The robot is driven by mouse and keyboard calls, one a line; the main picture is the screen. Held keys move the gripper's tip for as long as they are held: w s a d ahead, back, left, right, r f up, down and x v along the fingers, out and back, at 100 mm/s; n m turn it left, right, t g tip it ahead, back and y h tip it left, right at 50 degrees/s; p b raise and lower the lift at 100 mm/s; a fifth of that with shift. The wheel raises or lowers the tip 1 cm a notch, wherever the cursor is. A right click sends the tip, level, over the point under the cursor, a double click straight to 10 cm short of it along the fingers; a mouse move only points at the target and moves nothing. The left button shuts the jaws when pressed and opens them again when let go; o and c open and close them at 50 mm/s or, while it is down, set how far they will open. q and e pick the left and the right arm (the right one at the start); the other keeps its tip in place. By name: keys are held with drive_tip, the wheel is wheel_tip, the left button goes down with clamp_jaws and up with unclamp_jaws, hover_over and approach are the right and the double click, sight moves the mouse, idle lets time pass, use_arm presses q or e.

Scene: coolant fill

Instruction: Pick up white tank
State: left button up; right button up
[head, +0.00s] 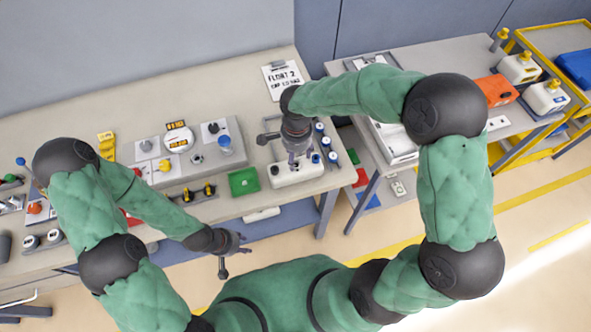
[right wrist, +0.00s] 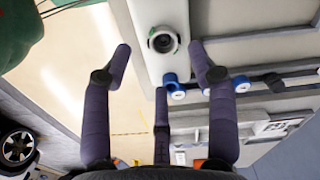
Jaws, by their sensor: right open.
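A white tank (head: 297,174) with a dark round cap lies near the front edge of the workbench in the head view.
White jugs (head: 519,68) and an orange box (head: 495,90) stand on the right-hand table.

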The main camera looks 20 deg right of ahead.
drive_tip(key=f, duration=0.4)
drive_tip(key=shift+w+f, duration=0.2)
drive_tip(key=shift+w, duration=0.1)
clamp_jaws()
drive_tip(key=shift+r, duration=0.15)
drive_tip(key=shift+r, duration=0.6)
drive_tip(key=s+r+p, duration=0.1)
drive_tip(key=s+r, duration=1)
drive_tip(key=s, duration=0.3)
drive_tip(key=shift+a+r, duration=0.3)
drive_tip(key=shift+a, duration=0.1)
